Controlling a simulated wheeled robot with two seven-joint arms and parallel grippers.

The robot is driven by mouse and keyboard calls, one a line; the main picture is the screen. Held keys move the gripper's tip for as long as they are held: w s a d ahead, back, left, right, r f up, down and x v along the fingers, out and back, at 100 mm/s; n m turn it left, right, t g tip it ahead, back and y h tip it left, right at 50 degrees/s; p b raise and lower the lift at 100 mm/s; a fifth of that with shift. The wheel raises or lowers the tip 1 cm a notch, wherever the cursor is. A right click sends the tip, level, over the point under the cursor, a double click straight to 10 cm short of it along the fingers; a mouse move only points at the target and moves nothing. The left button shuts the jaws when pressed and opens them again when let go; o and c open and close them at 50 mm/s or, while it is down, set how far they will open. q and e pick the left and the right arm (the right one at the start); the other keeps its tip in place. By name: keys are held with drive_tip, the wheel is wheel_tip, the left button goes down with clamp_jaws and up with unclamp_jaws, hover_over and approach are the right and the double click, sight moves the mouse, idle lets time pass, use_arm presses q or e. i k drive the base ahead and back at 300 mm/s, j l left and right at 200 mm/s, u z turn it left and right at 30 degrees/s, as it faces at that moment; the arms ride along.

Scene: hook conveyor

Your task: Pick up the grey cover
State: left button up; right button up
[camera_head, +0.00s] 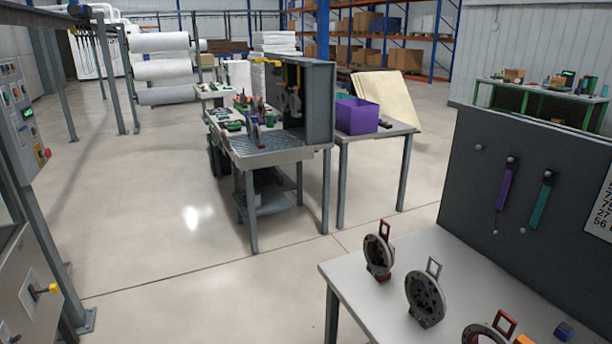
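A round grey cover (425,298) with a grey square loop on top stands upright on the light table (347,268) at the lower right. A similar round grey piece with a red loop (378,256) stands behind it to the left. Another with a red loop (486,334) stands in front to the right, cut off by the bottom edge. The grey-looped cover is clear of both and nothing holds it. Neither of my grippers is in view.
A dark panel (470,160) with purple and teal hanging tools rises behind the table. A workbench (262,152) and a table with a purple box (357,115) stand farther back. A control cabinet (30,290) is at the left. The floor between is clear.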

sight(426, 297)
drive_tip(key=i+z, duration=0.1)
drive_tip(key=z, duration=1.4)
drive_tip(key=i+j+z, duration=0.1)
drive_tip(key=j+z, duration=0.3)
drive_tip(key=i+j+z, duration=0.1)
drive_tip(key=j+z, duration=1.05)
drive_tip(key=k+j, duration=0.1)
drive_tip(key=j, duration=0.35)
drive_tip(key=k+j+z, duration=0.15)
drive_tip(key=j, duration=0.7)
drive_tip(key=k+j+z, duration=0.1)
drive_tip(key=j, duration=0.3)
drive_tip(key=k+j+z, duration=0.1)
drive_tip(key=j, duration=0.3)
drive_tip(key=k+j, duration=0.25)
drive_tip(key=j, duration=0.15)
drive_tip(key=i+j+z, duration=0.05)
